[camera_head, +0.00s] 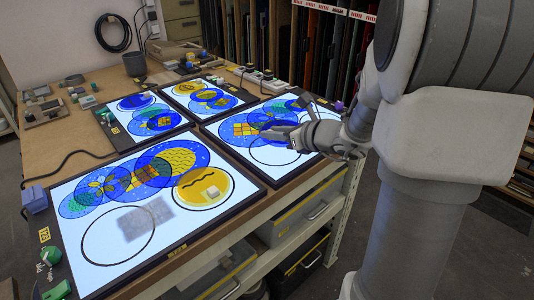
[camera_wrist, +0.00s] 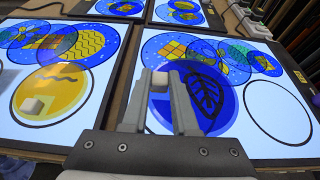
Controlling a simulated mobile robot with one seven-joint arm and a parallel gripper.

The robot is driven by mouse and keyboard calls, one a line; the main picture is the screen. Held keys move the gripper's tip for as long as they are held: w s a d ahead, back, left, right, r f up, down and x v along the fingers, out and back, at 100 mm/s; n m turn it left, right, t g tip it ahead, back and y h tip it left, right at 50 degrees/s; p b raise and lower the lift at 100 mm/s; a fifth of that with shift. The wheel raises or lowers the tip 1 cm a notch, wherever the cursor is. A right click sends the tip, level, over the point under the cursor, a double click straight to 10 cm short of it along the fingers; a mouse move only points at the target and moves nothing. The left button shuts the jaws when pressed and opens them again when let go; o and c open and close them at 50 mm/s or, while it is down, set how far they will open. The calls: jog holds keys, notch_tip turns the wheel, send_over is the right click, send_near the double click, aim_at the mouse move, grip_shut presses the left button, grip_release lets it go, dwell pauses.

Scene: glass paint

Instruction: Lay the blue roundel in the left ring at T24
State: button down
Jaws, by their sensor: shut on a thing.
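My gripper (camera_wrist: 172,105) is shut on the pale block-like grip (camera_wrist: 160,82) of the blue roundel (camera_wrist: 207,98), which bears a dark leaf drawing. The roundel is over the near left part of the right-hand lit panel (camera_head: 228,146); whether it touches the glass cannot be told. My fingers hide its left part. In the head view my gripper (camera_head: 305,127) is over that panel. An empty black ring (camera_wrist: 277,111) is to the right of the roundel. The left ring (camera_head: 273,152) is partly hidden by my gripper. I cannot read a T24 tag.
The front-left panel (camera_head: 160,250), tagged T23 (camera_head: 44,235), has overlapping blue discs, a yellow roundel (camera_head: 203,188) and an empty ring (camera_head: 118,236). Two smaller panels lie behind.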

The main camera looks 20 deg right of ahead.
aim_at(266, 158)
jog(key=shift+w+a+f, duration=0.55)
jog(key=shift+a+f, duration=0.05)
jog(key=shift+a, duration=0.15)
jog(key=shift+w+f, duration=0.1)
jog(key=shift+f, duration=0.1)
jog(key=shift+f+b, duration=1)
jog(key=shift+f, duration=0.75)
jog(key=shift+f, duration=0.1)
jog(key=shift+f, duration=0.15)
jog(key=c, duration=0.7)
grip_release()
